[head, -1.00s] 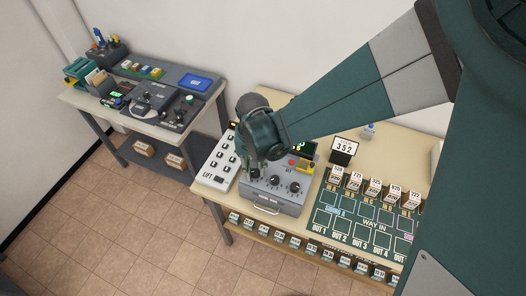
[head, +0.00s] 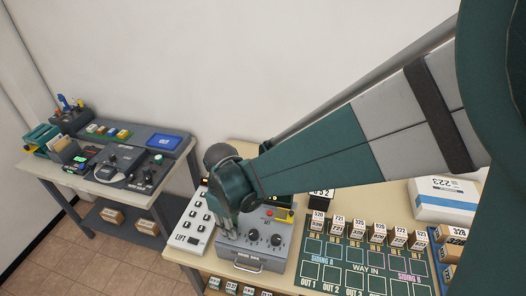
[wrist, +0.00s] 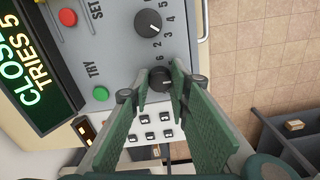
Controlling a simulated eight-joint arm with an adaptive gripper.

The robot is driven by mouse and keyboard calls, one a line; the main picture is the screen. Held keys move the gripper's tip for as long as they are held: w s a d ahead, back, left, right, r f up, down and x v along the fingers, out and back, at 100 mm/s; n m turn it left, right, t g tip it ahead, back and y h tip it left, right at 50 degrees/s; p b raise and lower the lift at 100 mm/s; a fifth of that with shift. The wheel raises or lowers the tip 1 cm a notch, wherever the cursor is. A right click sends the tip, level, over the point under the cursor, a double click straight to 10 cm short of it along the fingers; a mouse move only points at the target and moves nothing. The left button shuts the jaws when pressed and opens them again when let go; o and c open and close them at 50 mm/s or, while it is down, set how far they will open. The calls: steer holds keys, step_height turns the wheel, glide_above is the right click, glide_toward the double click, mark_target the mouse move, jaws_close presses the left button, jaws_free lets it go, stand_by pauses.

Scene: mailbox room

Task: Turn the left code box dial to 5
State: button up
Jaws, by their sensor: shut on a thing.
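The grey code box (head: 264,254) stands on the table with a row of black dials and a metal handle on its front. In the wrist view its left dial (wrist: 161,77) sits between my fingertips, and my gripper (wrist: 160,86) is shut on it. The middle dial (wrist: 149,23) is free, with numbers printed around it. The left dial's own numbers are mostly covered by my fingers, so its setting cannot be read. In the head view my gripper (head: 228,230) hides the left dial. The lit display (wrist: 35,75) shows "TRIES 5".
The lift panel (head: 194,225) with several switches stands close left of the box. A red button (wrist: 68,17) and a green button (wrist: 100,93) lie near the dials. Right of the box is a green sorting board (head: 353,247) with numbered parcels.

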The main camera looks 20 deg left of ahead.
steer(key=n+b, duration=0.1)
steer(key=n, duration=0.3)
steer(key=shift+n, duration=0.3)
steer(key=n+b, duration=0.1)
steer(key=n, duration=0.2)
steer(key=shift+n, duration=0.4)
steer(key=o, duration=0.9)
steer(key=shift+r, duration=0.1)
steer(key=shift+r, duration=5.95)
